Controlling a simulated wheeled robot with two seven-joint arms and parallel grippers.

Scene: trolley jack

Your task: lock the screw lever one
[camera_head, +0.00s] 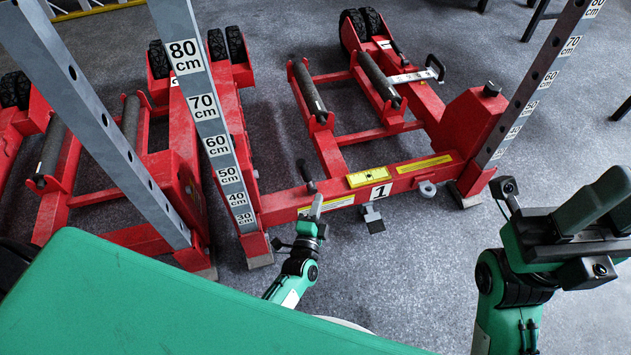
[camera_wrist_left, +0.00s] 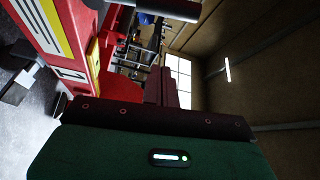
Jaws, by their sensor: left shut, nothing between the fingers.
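A red trolley jack (camera_head: 400,180) marked "1" stands on the floor in front of me. A short black-handled lever (camera_head: 306,173) rises at the left part of its front beam; I cannot tell for sure that it is screw lever one. A grey pedal (camera_head: 372,218) hangs under the "1" label. My left gripper (camera_head: 316,207) is shut and empty, pointing up just in front of the beam, close below the black lever. Whether it touches anything is unclear. In the left wrist view its dark fingers (camera_wrist_left: 160,115) are near the red beam (camera_wrist_left: 38,30). My right gripper (camera_head: 597,205) is at the right edge.
A similar red jack (camera_head: 100,195) stands at the left. Grey posts with height marks (camera_head: 205,105) rise at the left and right (camera_head: 535,85). Two black rollers (camera_head: 378,80) lie across the jack's frame. Grey floor (camera_head: 420,270) is clear between my arms.

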